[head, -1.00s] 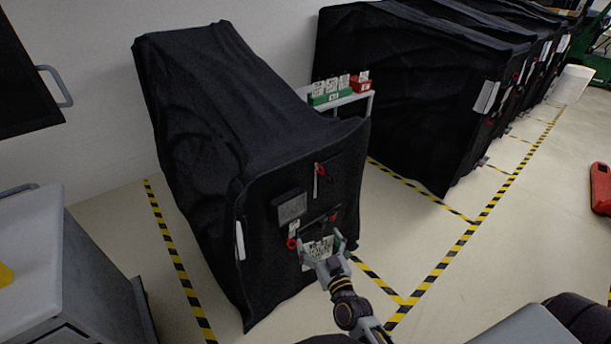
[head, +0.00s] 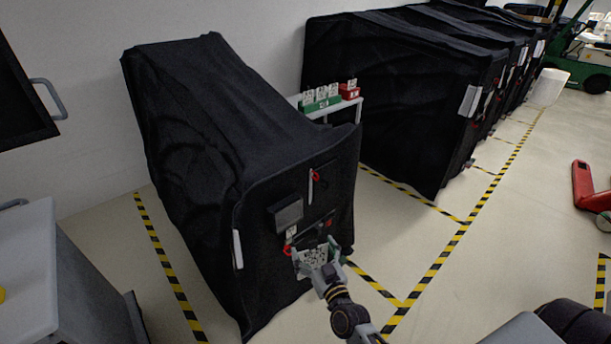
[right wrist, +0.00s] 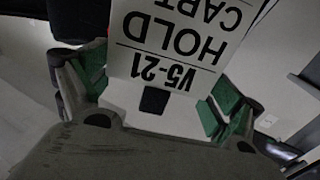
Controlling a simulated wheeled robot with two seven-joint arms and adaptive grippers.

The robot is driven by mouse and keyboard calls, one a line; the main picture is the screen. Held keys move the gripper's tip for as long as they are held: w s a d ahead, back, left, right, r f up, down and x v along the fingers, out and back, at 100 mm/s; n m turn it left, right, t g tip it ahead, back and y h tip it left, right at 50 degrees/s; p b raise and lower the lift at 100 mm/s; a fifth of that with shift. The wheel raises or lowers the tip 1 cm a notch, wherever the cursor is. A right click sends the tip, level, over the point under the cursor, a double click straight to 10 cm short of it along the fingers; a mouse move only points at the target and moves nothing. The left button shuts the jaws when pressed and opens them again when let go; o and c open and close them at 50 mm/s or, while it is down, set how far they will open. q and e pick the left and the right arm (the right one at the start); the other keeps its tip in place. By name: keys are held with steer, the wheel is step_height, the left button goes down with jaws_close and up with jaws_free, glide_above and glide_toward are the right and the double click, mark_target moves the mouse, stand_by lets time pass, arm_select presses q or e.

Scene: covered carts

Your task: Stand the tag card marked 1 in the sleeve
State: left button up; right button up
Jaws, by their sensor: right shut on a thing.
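A white printed card (head: 312,262) is held in my right gripper (head: 318,256), low in front of the near black-covered cart (head: 215,130). The green pads of my right gripper (right wrist: 160,85) are on either side of the card. A dark pocket (head: 316,232) on the cart's front, just above the card, looks like the sleeve, but its opening is unclear. I cannot tell whether the card touches it. My left gripper is not in view.
A grey panel (head: 286,214), a small white label and red rings are on the cart's front. A white stand (head: 345,108) behind holds a green holder (head: 320,103) and a red holder (head: 349,91) with cards. More covered carts (head: 400,100) stand behind. A grey cabinet (head: 50,260) is at left.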

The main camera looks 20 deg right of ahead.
arm_select(q)
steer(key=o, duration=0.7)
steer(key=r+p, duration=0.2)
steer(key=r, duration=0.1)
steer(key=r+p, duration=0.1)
steer(key=p, duration=0.1)
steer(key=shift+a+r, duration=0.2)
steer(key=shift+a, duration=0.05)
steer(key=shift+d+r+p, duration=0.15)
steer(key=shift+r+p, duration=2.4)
steer(key=shift+p, duration=0.1)
arm_select(e)
steer(key=w+d+r+n+y, duration=0.1)
steer(key=w+r+n+y, duration=0.1)
steer(key=w+r, duration=0.5)
steer(key=w+d+r+n+g+y, duration=0.1)
steer(key=w+d+r+y, duration=0.1)
steer(key=w+r, duration=0.4)
steer(key=shift+w+r+n+y, duration=0.4)
steer(key=shift+r+y, duration=0.5)
steer(key=shift+r, duration=1.3)
